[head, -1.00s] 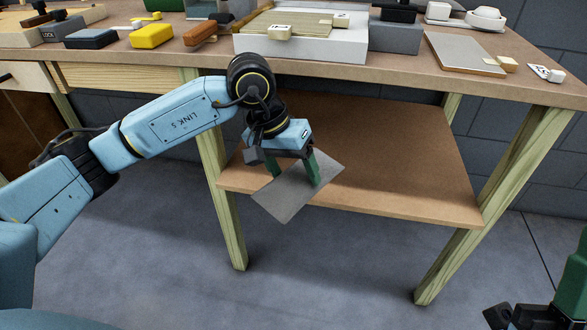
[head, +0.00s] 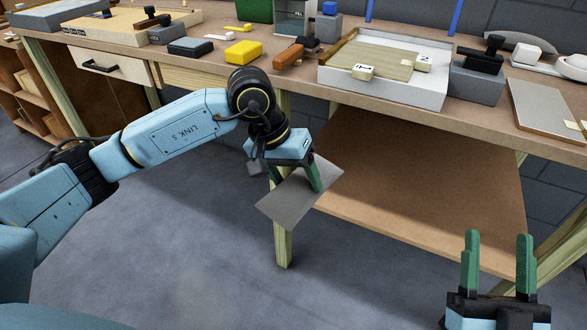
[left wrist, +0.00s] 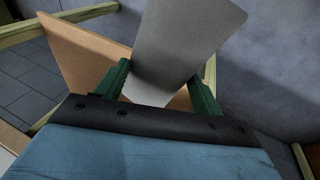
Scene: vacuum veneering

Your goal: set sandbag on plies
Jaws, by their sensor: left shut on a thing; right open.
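My left gripper (head: 296,184) is shut on a thin flat grey sheet (head: 300,205) and holds it tilted in front of the bench, below the top. The sheet also shows between the green fingers in the left wrist view (left wrist: 185,45). My right gripper (head: 498,240) is open and empty at the lower right, with its green fingers pointing up. Tan plies (head: 372,55) lie in a white tray (head: 421,92) on the bench, with small blocks marked 1 and 2 at their edge. A long grey rounded shape (head: 520,42) at the back right may be the sandbag; I cannot tell.
A lower shelf (head: 420,190) sits behind the sheet. The floor in front is clear.

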